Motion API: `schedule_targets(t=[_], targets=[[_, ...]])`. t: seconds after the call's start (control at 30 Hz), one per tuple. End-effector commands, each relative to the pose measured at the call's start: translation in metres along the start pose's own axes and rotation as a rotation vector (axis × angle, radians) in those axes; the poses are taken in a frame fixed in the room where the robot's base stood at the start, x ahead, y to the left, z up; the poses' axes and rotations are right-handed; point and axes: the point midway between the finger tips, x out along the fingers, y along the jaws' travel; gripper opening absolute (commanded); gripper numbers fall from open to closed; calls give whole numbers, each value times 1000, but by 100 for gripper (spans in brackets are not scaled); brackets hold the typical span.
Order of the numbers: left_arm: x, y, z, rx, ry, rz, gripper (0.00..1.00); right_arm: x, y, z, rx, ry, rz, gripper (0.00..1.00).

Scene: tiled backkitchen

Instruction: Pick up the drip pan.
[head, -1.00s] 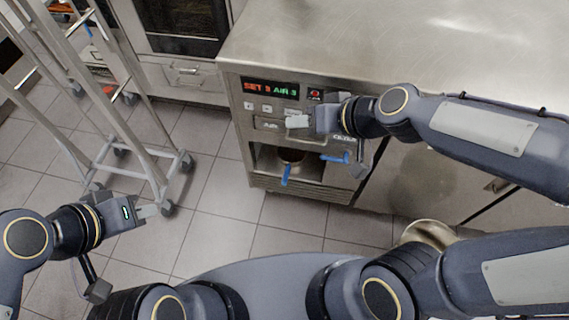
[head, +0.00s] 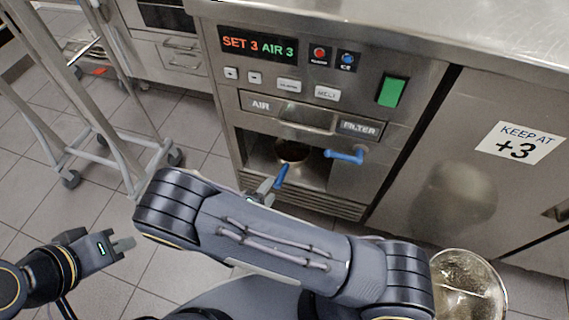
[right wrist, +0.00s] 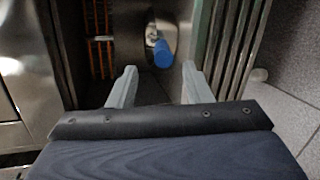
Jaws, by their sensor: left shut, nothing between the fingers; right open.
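A small round metal pan (head: 293,151), which I take to be the drip pan, sits in the open recess low in the machine's front. A blue handle (head: 282,176) points out from it toward me; its blue end (right wrist: 163,54) shows in the right wrist view. My right gripper (head: 264,188) is at the handle, partly hidden by my right forearm. In the right wrist view its fingers (right wrist: 155,88) are apart, with the handle end just beyond, between their lines; contact cannot be told. My left gripper (head: 124,245) is shut and empty over the floor at left.
A second blue lever (head: 343,156) sticks out right of the recess. The machine's front panel (head: 290,75) has a display and buttons. A wheeled metal rack (head: 103,155) stands at left. A shiny metal vessel (head: 467,285) is at lower right, beside my right arm.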

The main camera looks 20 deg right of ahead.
Motion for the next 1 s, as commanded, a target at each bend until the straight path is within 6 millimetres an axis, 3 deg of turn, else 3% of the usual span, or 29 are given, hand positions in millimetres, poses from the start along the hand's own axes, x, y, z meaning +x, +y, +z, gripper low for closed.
schedule_targets(t=[0.17,0.7,1.0], targets=[[7,-3,3,0,1,0,0,7,-7,6,-52,-26,57,45],[31,-14,15,0,0,0,0,75,-6,3,-50,-24,53,45],[30,-14,15,0,1,0,0,79,-4,3,-50,-23,53,45]])
